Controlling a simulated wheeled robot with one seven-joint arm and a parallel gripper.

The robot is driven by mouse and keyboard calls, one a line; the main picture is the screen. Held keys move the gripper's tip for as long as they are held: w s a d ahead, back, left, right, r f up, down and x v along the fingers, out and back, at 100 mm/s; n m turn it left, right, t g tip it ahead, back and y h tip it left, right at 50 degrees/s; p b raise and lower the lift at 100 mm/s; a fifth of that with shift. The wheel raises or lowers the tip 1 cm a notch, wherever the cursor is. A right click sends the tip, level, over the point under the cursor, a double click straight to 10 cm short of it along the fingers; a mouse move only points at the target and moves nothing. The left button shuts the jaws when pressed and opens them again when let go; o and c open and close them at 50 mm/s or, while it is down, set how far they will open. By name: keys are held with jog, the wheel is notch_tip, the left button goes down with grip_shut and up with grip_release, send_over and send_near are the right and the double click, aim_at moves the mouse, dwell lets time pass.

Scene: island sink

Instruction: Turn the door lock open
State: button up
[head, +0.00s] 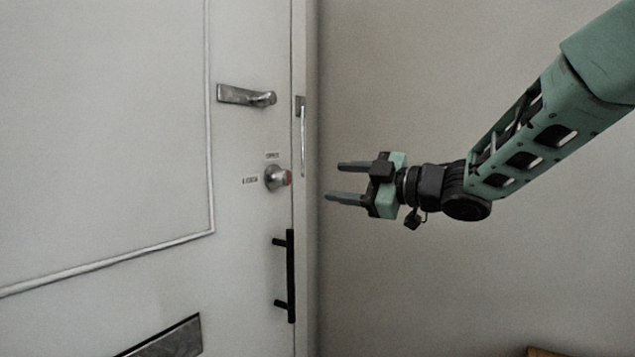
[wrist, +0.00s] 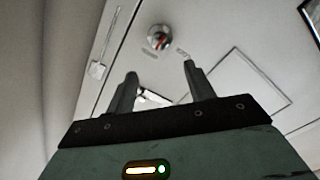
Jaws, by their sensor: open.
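The door lock (head: 277,177) is a round metal knob with a red mark, on the white door (head: 120,120) near its right edge. Small labels sit above it and to its left. In the wrist view the lock (wrist: 159,38) shows beyond the fingertips, near the top middle. My gripper (head: 345,181) is open and empty, to the right of the lock in the head view and apart from it. Its fingers point left towards the door. In the wrist view my gripper (wrist: 160,82) shows its two fingers spread, with nothing between them touching.
A metal lever handle (head: 246,96) is above the lock, and a black bar handle (head: 290,277) is below it. A metal slot plate (head: 170,338) sits low on the door. A plain wall (head: 430,80) is right of the door. A brown edge (head: 560,352) shows at bottom right.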

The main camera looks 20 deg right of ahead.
jog(key=v, duration=0.3)
jog(key=shift+s+d, duration=0.15)
jog(key=shift+s, duration=0.1)
dwell(0.4)
jog(key=s+a+f+m+g+h+p, duration=0.35)
jog(key=a+f+m+h+p, duration=0.35)
jog(key=a+f, duration=0.35)
jog(key=s+a+f+g+h, duration=0.1)
jog(key=s+a+f+g, duration=0.1)
jog(key=s, duration=0.6)
jog(key=s+a+f+m+g+h+p, duration=0.1)
jog(key=s+a+f+g, duration=0.1)
jog(key=s+g, duration=0.3)
jog(key=s+a+f+g+h+p, duration=0.1)
jog(key=s+a+f+g, duration=0.1)
jog(key=s, duration=0.9)
jog(key=shift+s+f+m+g, duration=0.4)
jog(key=shift+f+g, duration=0.45)
jog(key=shift+g, duration=0.2)
